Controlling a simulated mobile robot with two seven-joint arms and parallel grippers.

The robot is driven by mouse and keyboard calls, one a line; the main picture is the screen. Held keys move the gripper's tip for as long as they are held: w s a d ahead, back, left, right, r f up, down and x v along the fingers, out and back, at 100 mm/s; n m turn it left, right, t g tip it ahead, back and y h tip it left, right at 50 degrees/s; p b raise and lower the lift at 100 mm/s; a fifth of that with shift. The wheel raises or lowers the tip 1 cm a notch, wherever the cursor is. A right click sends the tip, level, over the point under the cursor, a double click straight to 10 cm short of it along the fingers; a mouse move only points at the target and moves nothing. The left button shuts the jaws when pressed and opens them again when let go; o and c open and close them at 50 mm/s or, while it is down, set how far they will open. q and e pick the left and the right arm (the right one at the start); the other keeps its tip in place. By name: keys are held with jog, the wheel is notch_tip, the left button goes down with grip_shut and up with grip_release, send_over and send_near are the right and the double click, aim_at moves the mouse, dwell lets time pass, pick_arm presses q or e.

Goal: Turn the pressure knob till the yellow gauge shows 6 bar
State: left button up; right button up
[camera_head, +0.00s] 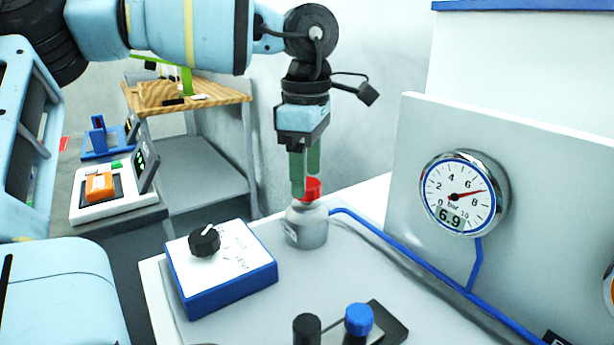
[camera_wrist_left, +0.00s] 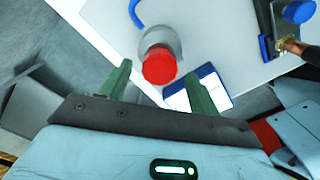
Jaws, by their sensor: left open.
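The red knob (camera_head: 309,188) tops a grey, bottle-shaped body (camera_head: 307,226) with a blue hose. It also shows in the left wrist view (camera_wrist_left: 159,66). My left gripper (camera_head: 305,184) points down over it with its green fingers apart. In the head view one finger overlaps the knob's left side; I cannot tell whether it touches. A round gauge (camera_head: 463,195) with a blue ring and white face reads 6.9 bar on its display. At the right edge, a partly cut-off dial (camera_head: 610,286) shows an orange-yellow part; its reading is not visible. My right gripper is not in view.
A blue box (camera_head: 228,287) with a black knob (camera_head: 205,241) stands left of the grey body. Black-capped (camera_head: 307,328) and blue-capped (camera_head: 358,320) posts stand at the front. A pale upright panel (camera_head: 420,150) bounds the right side.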

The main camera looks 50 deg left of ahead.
pick_arm(q)
jog(key=shift+f, duration=0.65)
jog(key=c, duration=1)
jog(key=shift+o, duration=0.2)
jog(key=shift+n, duration=0.5)
jog(key=n+b, duration=0.1)
jog(key=n, duration=0.4)
jog(key=shift+n, duration=0.3)
jog(key=n, duration=0.5)
jog(key=shift+b, duration=0.35)
jog(key=shift+n, duration=0.3)
